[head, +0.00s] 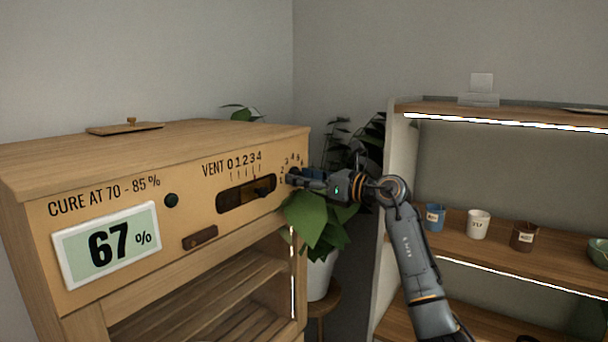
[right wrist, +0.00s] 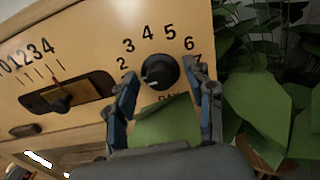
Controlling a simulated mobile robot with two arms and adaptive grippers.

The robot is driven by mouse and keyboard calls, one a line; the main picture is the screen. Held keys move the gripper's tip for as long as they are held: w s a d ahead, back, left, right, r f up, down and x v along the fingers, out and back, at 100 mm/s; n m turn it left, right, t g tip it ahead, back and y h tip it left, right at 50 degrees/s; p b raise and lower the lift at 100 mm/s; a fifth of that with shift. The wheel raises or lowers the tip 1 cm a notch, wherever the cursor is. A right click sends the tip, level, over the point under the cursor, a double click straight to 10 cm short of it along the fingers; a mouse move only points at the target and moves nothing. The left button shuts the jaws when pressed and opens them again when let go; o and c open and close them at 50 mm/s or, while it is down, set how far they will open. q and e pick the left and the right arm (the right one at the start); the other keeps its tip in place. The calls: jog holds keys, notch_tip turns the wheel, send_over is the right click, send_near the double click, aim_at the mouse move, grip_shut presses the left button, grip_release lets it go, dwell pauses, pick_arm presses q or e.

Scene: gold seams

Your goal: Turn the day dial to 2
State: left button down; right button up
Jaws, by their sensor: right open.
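The day dial (right wrist: 160,72) is a round black knob on the wooden cabinet's front, with the numbers 2 to 6 visible around it and a 7 partly covered. A small white mark shows at its lower left, pointing roughly below the 2; any number there is hidden by a finger. My right gripper (right wrist: 166,78) is open, one finger on each side of the dial, with gaps visible between fingers and knob. In the head view my right gripper (head: 291,178) is at the panel's right end and mostly hides the dial. My left gripper is not in view.
Left of the dial is the vent slider (head: 262,187), its knob toward the higher numbers. A display (head: 108,243) reads 67%. A leafy plant (head: 318,222) stands close beside the cabinet and below my right gripper. A shelf (head: 455,222) with cups is at right.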

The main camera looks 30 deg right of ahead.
jog(key=shift+c, duration=0.4)
jog(key=shift+s, duration=0.2)
grip_shut()
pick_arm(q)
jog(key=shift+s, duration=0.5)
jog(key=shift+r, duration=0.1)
pick_arm(e)
jog(key=shift+d+r, duration=0.1)
jog(key=m+p, duration=0.1)
jog(key=m, duration=0.2)
jog(key=shift+p, duration=0.4)
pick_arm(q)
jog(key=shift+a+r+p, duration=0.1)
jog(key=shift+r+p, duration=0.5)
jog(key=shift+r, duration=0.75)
pick_arm(e)
jog(key=shift+m, duration=1.3)
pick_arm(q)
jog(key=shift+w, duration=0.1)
